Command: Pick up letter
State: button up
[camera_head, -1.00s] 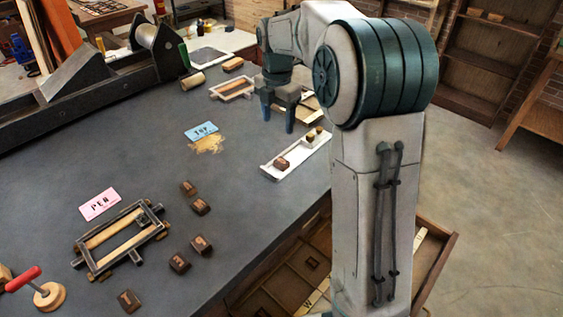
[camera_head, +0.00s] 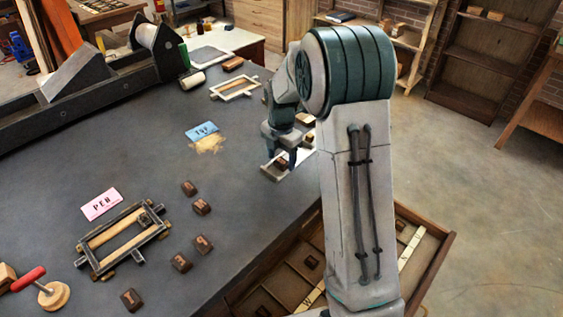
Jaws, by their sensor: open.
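My gripper (camera_head: 279,158) is open, with its fingers pointing down over the white tray (camera_head: 272,174) near the table's right edge. A brown letter block (camera_head: 282,163) lies in the tray, low between or just behind the fingers. I cannot tell whether they touch it. Another small brown block (camera_head: 309,138) shows at the tray's far end, partly hidden by my arm. More brown letter blocks lie loose on the table, such as one (camera_head: 189,187) near the middle and one (camera_head: 203,245) closer to the front.
A dark frame (camera_head: 121,240) with wooden bars lies beside a pink card (camera_head: 101,205) reading roughly "PEB". A blue card (camera_head: 202,131) lies farther back near a pale frame (camera_head: 234,87). An open drawer (camera_head: 432,265) juts out right.

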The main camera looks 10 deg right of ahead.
jog(key=shift+f, duration=0.2)
jog(key=c, duration=1.1)
jog(key=shift+o, duration=0.2)
jog(key=shift+r, duration=0.1)
